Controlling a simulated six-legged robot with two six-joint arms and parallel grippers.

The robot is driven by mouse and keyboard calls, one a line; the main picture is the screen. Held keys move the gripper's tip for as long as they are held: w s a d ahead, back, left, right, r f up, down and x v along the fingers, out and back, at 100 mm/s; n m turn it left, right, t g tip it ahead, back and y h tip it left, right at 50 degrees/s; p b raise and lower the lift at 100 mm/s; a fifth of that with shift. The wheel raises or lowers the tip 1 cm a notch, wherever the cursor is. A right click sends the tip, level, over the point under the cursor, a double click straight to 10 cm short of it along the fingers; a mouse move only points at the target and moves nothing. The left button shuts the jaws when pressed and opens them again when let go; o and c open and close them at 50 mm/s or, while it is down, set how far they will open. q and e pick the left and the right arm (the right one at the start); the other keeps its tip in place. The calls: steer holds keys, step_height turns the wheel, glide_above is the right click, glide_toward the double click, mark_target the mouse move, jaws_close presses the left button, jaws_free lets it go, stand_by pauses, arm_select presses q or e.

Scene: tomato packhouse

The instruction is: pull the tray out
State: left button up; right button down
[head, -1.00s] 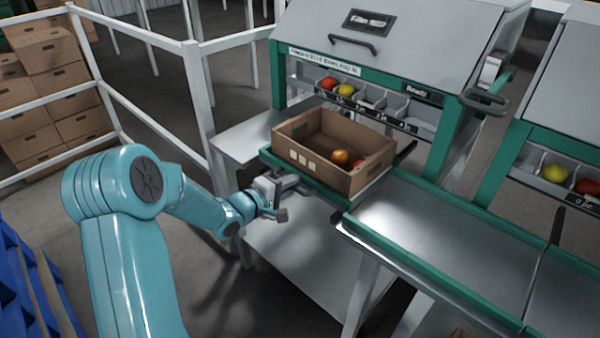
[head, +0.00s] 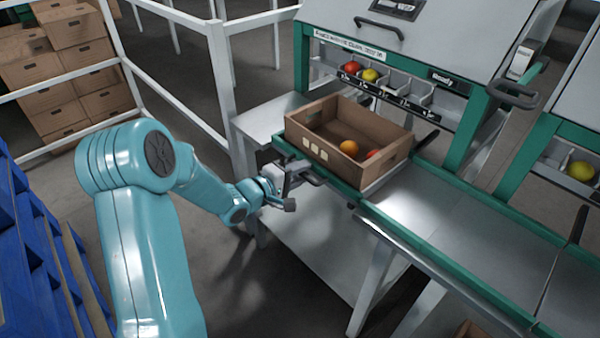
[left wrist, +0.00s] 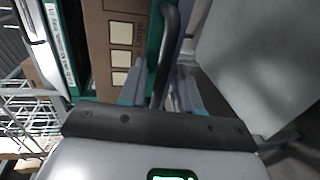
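The tray (head: 337,184) is a flat tray with a green front edge, level with the table beside the roller bench. A brown cardboard box (head: 305,153) stands on it, with an orange fruit and a red fruit inside. A dark bar handle sticks out from the tray's front; it shows in the left wrist view (left wrist: 168,35). My left gripper (head: 287,190) is at this handle, and in the left wrist view its two fingers (left wrist: 158,92) stand close on either side of the bar. The fingers appear shut on it. My right gripper is not in view.
A green and grey sorting machine (head: 440,45) with fruit bins stands behind the tray. A metal bench (head: 450,225) with green edges extends right. A white railing (head: 222,85) and stacked cartons (head: 75,45) are left. Blue crates (head: 30,240) stand near my arm.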

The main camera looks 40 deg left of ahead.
arm_select(q)
steer(key=p+v, duration=0.3)
steer(key=v, duration=1.3)
steer(key=shift+s, duration=0.15)
steer(key=shift+r, duration=0.1)
